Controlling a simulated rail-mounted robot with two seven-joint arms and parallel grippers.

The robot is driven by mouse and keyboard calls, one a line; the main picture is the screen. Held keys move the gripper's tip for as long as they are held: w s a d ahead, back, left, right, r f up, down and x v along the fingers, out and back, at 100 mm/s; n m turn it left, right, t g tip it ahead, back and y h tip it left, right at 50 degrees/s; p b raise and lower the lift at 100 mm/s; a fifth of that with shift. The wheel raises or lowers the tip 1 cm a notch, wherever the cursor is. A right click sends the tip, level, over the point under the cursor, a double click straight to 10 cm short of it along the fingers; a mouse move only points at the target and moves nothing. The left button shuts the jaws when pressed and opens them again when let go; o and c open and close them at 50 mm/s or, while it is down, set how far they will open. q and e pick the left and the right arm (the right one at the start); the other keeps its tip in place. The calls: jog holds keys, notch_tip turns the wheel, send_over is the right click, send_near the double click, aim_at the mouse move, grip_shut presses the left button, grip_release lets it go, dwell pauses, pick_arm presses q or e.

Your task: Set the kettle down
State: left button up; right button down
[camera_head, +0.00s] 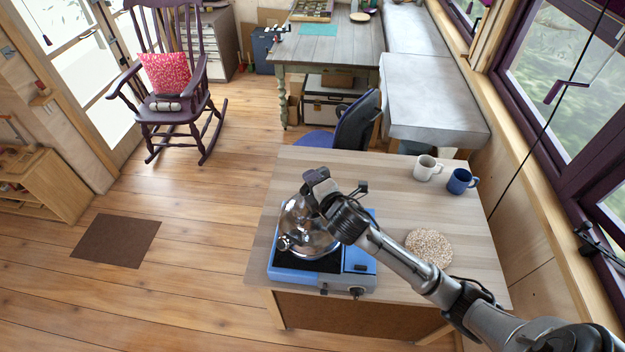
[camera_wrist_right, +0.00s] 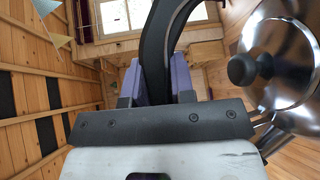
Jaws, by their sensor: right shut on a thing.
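The shiny metal kettle (camera_head: 300,228) is over the blue camping stove (camera_head: 290,274) at the near left of the wooden table (camera_head: 345,165). I cannot tell whether its base touches the stove. My right gripper (camera_head: 318,187) is above the kettle, shut on its handle. In the right wrist view the dark curved handle (camera_wrist_right: 158,40) passes between the fingers of the gripper (camera_wrist_right: 158,82), and the kettle's lid with its black knob (camera_wrist_right: 243,69) shows at the right. A round speckled mat (camera_head: 429,247) lies bare on the table to the right of the stove. My left gripper is out of view.
A white mug (camera_head: 427,167) and a blue mug (camera_head: 461,181) stand at the table's back right. A blue chair (camera_head: 350,130) stands behind the table. The tabletop between stove, mat and mugs is clear, though my right arm crosses over it.

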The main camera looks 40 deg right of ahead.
jog(key=shift+r, duration=0.1)
dwell(0.6)
jog(key=shift+f, duration=0.45)
dwell(0.4)
jog(key=c, duration=1)
grip_release()
jog(key=shift+w, duration=0.1)
jog(key=shift+o, duration=0.6)
jog(key=shift+f, duration=0.45)
jog(key=b+v, duration=0.3)
jog(key=v, duration=1.1)
jog(key=shift+d+r, duration=0.15)
jog(key=shift+r, duration=0.15)
